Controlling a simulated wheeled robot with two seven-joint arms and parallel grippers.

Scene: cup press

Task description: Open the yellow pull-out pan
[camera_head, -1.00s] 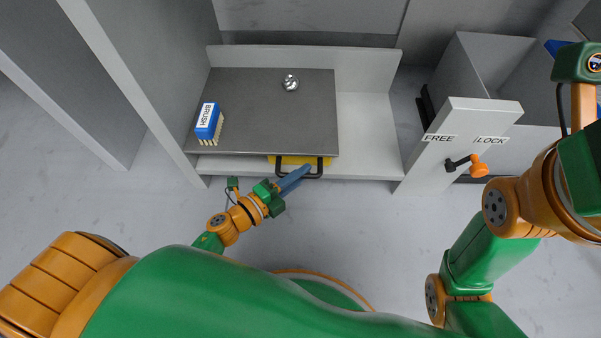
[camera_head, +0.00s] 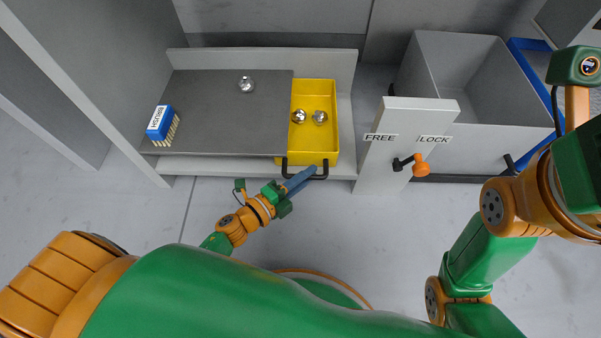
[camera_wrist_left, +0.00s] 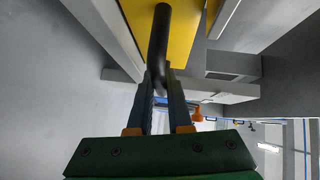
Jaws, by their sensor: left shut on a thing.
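The yellow pan (camera_head: 318,143) shows in the head view as an open tray, out to the right of the grey plate (camera_head: 230,110). Two shiny metal pieces lie in it: one piece (camera_head: 298,117) on the left and one piece (camera_head: 320,117) on the right. Its black handle (camera_head: 325,166) is at the front side. My left gripper (camera_head: 311,171) is shut on the handle's front bar. In the left wrist view the black handle (camera_wrist_left: 160,35) runs between the fingertips, with the yellow pan (camera_wrist_left: 185,25) behind it. My right gripper is out of view.
A blue brush (camera_head: 161,123) and a shiny knob (camera_head: 246,85) are on the grey plate. A light grey panel (camera_head: 385,165) marked FREE and LOCK, with an orange-knobbed lever (camera_head: 419,168), stands right of the pan. A grey bin (camera_head: 470,150) is beyond it.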

